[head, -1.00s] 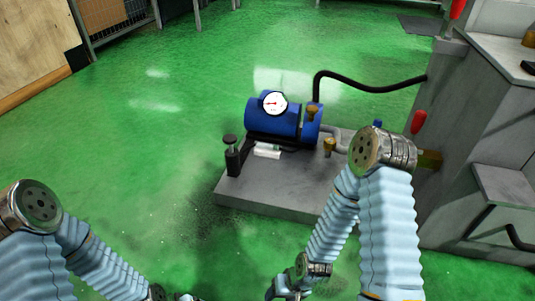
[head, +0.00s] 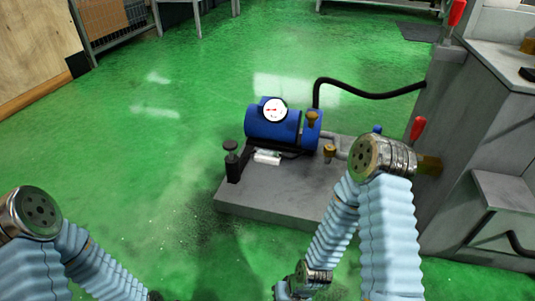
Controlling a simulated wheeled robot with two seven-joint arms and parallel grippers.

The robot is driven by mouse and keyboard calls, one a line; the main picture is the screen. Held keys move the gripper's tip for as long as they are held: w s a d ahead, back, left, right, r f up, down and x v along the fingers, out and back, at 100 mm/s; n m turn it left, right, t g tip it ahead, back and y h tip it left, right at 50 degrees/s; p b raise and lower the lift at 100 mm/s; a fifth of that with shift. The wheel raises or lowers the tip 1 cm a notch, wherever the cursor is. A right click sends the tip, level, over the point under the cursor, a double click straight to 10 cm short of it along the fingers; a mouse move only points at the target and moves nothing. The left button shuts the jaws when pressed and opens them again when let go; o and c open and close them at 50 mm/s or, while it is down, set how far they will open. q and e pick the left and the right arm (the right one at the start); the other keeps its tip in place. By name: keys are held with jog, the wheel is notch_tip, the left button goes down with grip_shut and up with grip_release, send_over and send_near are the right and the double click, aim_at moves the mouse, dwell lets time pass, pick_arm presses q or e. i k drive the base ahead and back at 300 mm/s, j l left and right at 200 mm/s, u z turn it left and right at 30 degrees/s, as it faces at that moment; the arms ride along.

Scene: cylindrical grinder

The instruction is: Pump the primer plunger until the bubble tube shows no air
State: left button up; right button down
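The primer plunger (head: 231,148) is a black knob on a short post at the left front of a grey base plate (head: 262,201). It stands upright and nothing touches it. A small clear-white tube (head: 267,157), which looks like the bubble tube, lies beside it below the blue tank; it is too small to tell whether it holds air. My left arm is at the lower left and my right arm is in front of the plate's right side.
The blue tank (head: 272,129) carries a white gauge (head: 274,109). Brass fittings (head: 329,152) sit at its right. A black hose (head: 365,91) runs to the grey machine (head: 455,130), which bears red handles (head: 417,129). The green floor left of the plate is clear.

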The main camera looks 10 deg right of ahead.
aim_at(230, 145)
jog(key=i+j+u, duration=0.1)
jog(key=i+j, duration=1)
jog(key=i+l, duration=0.05)
